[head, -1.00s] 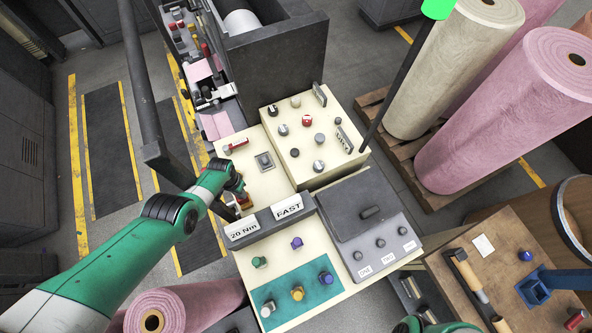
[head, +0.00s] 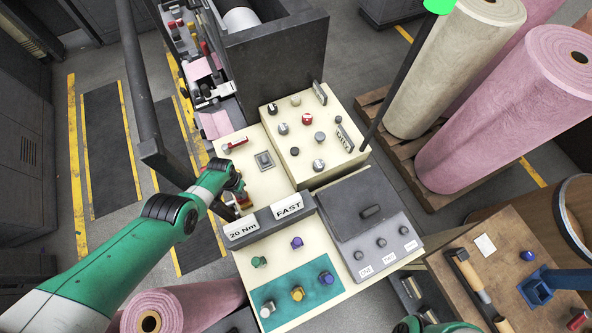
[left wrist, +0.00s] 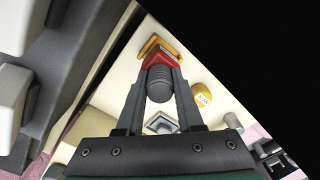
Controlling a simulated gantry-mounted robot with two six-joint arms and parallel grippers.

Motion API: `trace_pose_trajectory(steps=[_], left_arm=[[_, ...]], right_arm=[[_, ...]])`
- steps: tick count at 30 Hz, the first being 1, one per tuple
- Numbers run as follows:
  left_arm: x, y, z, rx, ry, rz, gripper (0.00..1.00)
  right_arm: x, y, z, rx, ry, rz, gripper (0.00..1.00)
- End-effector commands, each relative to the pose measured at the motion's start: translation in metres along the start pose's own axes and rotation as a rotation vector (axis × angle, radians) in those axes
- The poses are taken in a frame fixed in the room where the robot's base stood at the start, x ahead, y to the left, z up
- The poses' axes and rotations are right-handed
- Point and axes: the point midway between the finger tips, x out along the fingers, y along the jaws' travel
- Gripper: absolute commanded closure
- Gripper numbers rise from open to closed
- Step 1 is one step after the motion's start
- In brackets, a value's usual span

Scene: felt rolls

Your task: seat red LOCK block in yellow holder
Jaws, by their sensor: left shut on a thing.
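My left gripper (left wrist: 158,100) is shut on the red block (left wrist: 160,57), its fingers on both sides of the block and its dark ribbed knob (left wrist: 160,84). The yellow holder (left wrist: 147,45) shows as a rim around the block's far side on the cream panel. The block is at the holder, but I cannot tell how deep it sits. In the head view my left gripper (head: 238,187) points down at the cream console's left edge, and mostly hides block and holder. My right gripper is out of view.
A red-handled part (head: 235,145) and a grey switch (head: 264,160) lie close behind the gripper. The labelled grey ledge (head: 265,220) stands just in front. A dark post (head: 165,160) rises left.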

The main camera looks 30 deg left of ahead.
Motion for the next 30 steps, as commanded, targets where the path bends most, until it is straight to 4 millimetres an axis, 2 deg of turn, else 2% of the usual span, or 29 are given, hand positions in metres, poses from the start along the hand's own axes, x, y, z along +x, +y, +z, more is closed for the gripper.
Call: trace_pose_trajectory(steps=[30], left_arm=[[0.013,0.0,0.0,0.0,0.001,0.0,1.0]], right_arm=[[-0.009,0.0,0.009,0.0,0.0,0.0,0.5]])
